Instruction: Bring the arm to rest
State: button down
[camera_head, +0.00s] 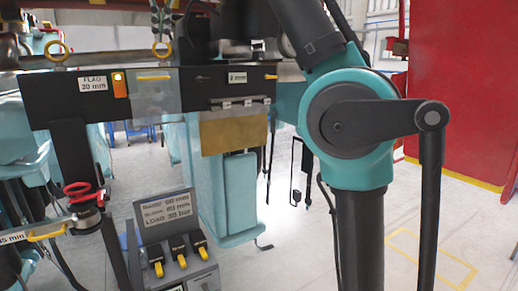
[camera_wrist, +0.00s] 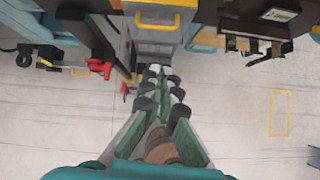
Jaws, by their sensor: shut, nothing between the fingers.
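My gripper (camera_wrist: 160,74) shows in the wrist view with its long green-sided fingers together at the tips, shut and empty. It points over the pale floor toward a grey box front with a yellow handle (camera_wrist: 157,22). I cannot tell whether the tips touch anything there. In the head view my arm (camera_head: 345,125) hangs at the right of centre, with a large teal joint and dark links. My gripper is out of that view.
A black panel (camera_head: 200,88) with labels and an orange light spans the left. Below it stands a console (camera_head: 175,240) with yellow-tipped levers. A red ring handle (camera_head: 80,192) is at left. A red wall (camera_head: 465,85) stands at right.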

jog(key=w+d+f+m+h, duration=0.1)
jog(key=w+d+f+m, duration=0.2)
jog(key=w+f+m, duration=0.3)
jog(key=w+d+f+m+h, duration=0.1)
jog(key=w+d+f+m, duration=0.25)
jog(key=w+f, duration=0.3)
jog(key=w+d+f+m+g, duration=0.1)
jog(key=w+d+f+m, duration=0.1)
jog(key=d+f+m, duration=0.7)
jog(key=w+d+f+m, duration=0.25)
jog(key=d+f, duration=0.25)
jog(key=f, duration=0.8)
jog(key=s+d+f+m+h, duration=0.1)
jog(key=s+d+f+m, duration=0.4)
jog(key=f, duration=0.4)
jog(key=s+d+f+m, duration=0.4)
jog(key=d+f+m, duration=0.15)
jog(key=f, duration=0.25)
jog(key=s+d+f+m+h, duration=0.1)
jog(key=s+d+f+m, duration=0.3)
jog(key=d+f, duration=0.4)
jog(key=s+d+f+m+g, duration=0.1)
jog(key=s+d+f+m, duration=0.1)
jog(key=s+f+m, duration=0.3)
jog(key=s+f, duration=0.4)
jog(key=shift+s+d, duration=0.2)
